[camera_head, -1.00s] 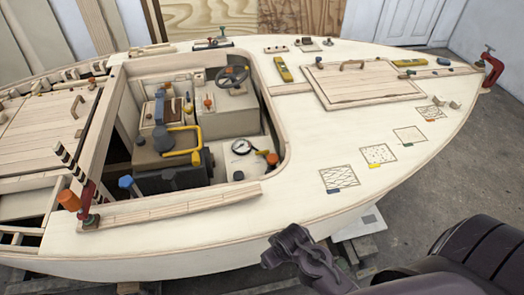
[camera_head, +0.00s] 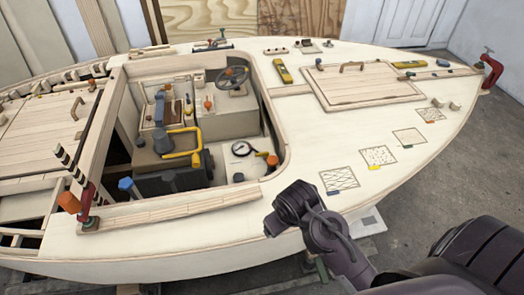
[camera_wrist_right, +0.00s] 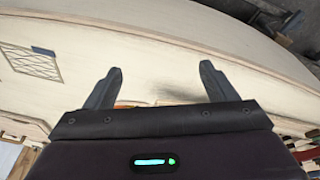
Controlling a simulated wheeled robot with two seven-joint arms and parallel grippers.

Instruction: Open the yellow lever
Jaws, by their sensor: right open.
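The yellow lever (camera_head: 190,156) is a bent yellow bar in the boat's cockpit, on a grey cylindrical fitting above a dark box. My right gripper (camera_head: 277,226) is over the near side of the deck, to the right of the cockpit and well apart from the lever. In the right wrist view my right gripper (camera_wrist_right: 162,70) is open, with nothing between its fingers. The lever cannot be made out in that view. My left gripper is not in view.
An orange-topped red clamp (camera_head: 86,210) stands at the near left.

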